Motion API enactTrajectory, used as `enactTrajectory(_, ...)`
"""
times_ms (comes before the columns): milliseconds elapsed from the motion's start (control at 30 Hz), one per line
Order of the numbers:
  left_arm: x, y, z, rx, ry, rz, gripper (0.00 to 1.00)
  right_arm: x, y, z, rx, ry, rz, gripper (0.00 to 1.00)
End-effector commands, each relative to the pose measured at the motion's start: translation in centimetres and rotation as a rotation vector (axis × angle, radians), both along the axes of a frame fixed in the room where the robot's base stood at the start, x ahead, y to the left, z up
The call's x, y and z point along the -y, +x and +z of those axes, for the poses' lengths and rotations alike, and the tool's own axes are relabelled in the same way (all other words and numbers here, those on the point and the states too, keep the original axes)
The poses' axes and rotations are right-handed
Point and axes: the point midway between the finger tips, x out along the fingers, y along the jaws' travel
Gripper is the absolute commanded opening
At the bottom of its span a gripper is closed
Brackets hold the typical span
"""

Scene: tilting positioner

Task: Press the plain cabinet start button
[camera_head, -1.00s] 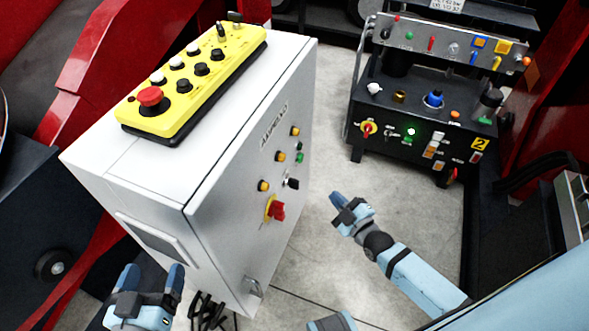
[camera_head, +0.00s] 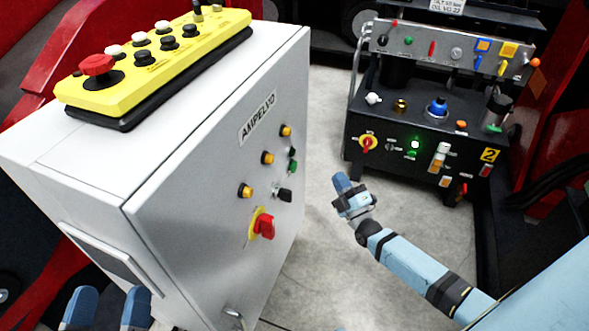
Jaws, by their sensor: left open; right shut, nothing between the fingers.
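The light grey cabinet (camera_head: 190,215) stands at left, its front door facing right. I see no readable label by the green button. My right gripper (camera_head: 341,184) is shut and empty, to the right of the door and apart from it. My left gripper (camera_head: 106,308) is open at the bottom left, in front of the cabinet's near side.
A yellow pendant box (camera_head: 155,72) with a red mushroom button lies on the cabinet top. A black control console (camera_head: 425,125) marked 2, with a lit green lamp, stands at back right. Red machine frames flank the scene. Grey floor (camera_head: 325,265) is clear between cabinet and console.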

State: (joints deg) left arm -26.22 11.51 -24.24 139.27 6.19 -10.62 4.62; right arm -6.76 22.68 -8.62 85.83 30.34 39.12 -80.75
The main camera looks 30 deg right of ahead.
Motion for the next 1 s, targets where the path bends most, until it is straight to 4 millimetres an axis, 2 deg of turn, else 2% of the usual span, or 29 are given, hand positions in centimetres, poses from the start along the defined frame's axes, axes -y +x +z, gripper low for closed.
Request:
enactTrajectory(267,0.0,0.1,-0.7,-0.013,0.006,-0.003,0.84,-0.6,0.7,-0.2,0.001,0.001,0.000,0.00)
enactTrajectory(667,0.3,0.3,-3.8,-0.101,0.052,-0.031,0.84,-4.1,4.8,-0.3,0.000,0.002,0.001,0.00)
enactTrajectory(1000,0.3,0.3,-3.6,-0.103,0.052,-0.031,0.84,-5.7,6.6,0.0,-0.002,0.002,0.001,0.00)
